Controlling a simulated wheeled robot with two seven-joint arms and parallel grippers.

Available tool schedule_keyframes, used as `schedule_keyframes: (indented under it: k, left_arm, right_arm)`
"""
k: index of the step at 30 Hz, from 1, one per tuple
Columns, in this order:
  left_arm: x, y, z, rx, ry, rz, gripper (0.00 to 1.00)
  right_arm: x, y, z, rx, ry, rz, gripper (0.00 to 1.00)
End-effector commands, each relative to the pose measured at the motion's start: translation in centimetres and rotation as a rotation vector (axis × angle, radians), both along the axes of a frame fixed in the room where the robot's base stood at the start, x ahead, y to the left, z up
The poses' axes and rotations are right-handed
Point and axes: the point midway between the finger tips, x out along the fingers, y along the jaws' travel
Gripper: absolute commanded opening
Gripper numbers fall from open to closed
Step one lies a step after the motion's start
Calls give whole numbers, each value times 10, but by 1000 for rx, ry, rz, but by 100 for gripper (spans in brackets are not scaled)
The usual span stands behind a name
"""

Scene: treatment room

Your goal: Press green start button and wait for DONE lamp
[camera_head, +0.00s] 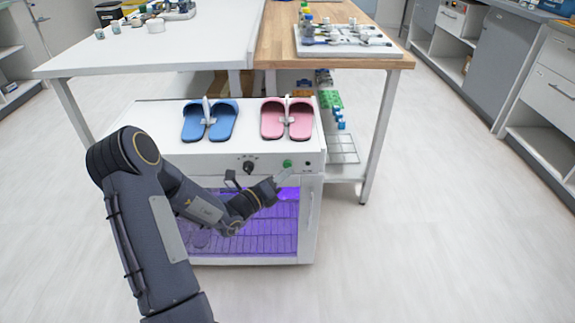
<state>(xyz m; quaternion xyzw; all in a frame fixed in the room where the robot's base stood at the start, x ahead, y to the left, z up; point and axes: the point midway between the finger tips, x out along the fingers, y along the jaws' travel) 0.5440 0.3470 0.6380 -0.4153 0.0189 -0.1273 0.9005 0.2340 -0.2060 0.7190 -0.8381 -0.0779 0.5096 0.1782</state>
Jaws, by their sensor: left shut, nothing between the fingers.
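A white cabinet (170,150) stands in front of me with a control strip along its front top edge. The green start button (287,163) is on the right part of that strip. A small dark round spot (308,163) sits to its right; it may be the DONE lamp and looks unlit. My left gripper (285,174) is shut and empty, its tips just below the green button. I cannot tell whether they touch it. My right gripper is not in view.
A black knob (249,167) is left of the button. Purple light glows inside the cabinet around a wire rack (262,228). Blue slippers (209,121) and pink slippers (287,119) lie on top. Tables stand behind; the floor at right is clear.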

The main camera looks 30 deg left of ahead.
Motion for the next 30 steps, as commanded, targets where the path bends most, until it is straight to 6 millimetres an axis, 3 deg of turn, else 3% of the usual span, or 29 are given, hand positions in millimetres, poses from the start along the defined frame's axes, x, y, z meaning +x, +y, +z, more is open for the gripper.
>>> schedule_keyframes:
  k: [11,24,30]
  left_arm:
    - [-4,-2,0,0,1,1,0]
    - [-39,-23,0,0,2,1,0]
    - [-44,-26,0,1,0,1,0]
  right_arm:
    - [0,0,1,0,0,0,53]
    - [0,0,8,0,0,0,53]
    - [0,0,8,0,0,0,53]
